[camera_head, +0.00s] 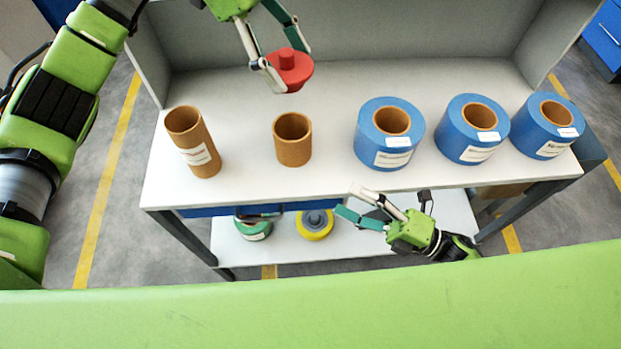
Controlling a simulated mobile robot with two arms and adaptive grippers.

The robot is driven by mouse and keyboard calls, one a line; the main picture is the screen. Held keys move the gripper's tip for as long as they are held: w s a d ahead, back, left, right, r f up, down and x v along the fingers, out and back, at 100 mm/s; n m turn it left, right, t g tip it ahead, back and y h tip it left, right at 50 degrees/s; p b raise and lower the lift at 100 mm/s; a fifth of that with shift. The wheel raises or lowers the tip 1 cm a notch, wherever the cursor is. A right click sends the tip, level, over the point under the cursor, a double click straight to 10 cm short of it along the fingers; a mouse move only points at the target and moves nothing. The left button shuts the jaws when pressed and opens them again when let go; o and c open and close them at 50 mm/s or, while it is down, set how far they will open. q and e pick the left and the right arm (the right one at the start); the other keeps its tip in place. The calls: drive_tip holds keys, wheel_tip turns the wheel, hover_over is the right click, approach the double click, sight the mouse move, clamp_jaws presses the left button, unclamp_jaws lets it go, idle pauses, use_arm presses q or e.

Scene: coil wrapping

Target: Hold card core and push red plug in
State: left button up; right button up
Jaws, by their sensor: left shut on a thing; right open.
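My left gripper (288,68) is shut on the red plug (291,72), which has a small knob on top. It holds the plug in the air, above and behind the shorter card core in the picture. That card core (292,149) is a brown open tube standing upright on the white table. A taller card core (197,152) with a white label stands at the left of the table. My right gripper (355,204) is open and empty, in front of the table's front edge, and apart from both cores.
Three blue coils, left (375,150), middle (463,141) and right (538,139), stand on the right half of the white table (245,155). A lower shelf (276,250) bears a green round item (254,231) and a yellow one (314,228). The table is clear between the cores.

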sight(288, 126)
use_arm(q)
drive_tip(key=shift+d, duration=0.1)
drive_tip(key=shift+s, duration=0.1)
use_arm(e)
drive_tip(key=w+a+r+m+t+h, duration=0.1)
drive_tip(key=m+t+h, duration=0.2)
drive_tip(key=m, duration=0.3)
drive_tip(key=w+a+r+m+t+h, duration=0.2)
drive_tip(key=m+t+h, duration=0.1)
drive_tip(key=m, duration=0.4)
drive_tip(key=w+a+r+m+t+h, duration=0.2)
drive_tip(key=m+t+h, duration=0.1)
drive_tip(key=m, duration=0.4)
drive_tip(key=shift+w+a+r+t+h, duration=0.1)
drive_tip(key=shift+a+r+t+h, duration=0.15)
drive_tip(key=shift+t+h, duration=0.2)
drive_tip(key=m+h, duration=0.1)
drive_tip(key=m, duration=0.1)
drive_tip(key=a+f+m+g, duration=0.1)
drive_tip(key=m, duration=0.1)
drive_tip(key=a+f+m+h, duration=0.1)
drive_tip(key=m, duration=0.1)
drive_tip(key=shift+s+f+g+h, duration=0.25)
drive_tip(key=shift+h, duration=0.1)
drive_tip(key=shift+a+f+m+g, duration=0.25)
drive_tip(key=shift+a+m+g, duration=0.1)
drive_tip(key=shift+m, duration=0.45)
drive_tip(key=x, duration=1.1)
drive_tip(key=shift+w+a, duration=0.1)
drive_tip(key=shift+w, duration=0.25)
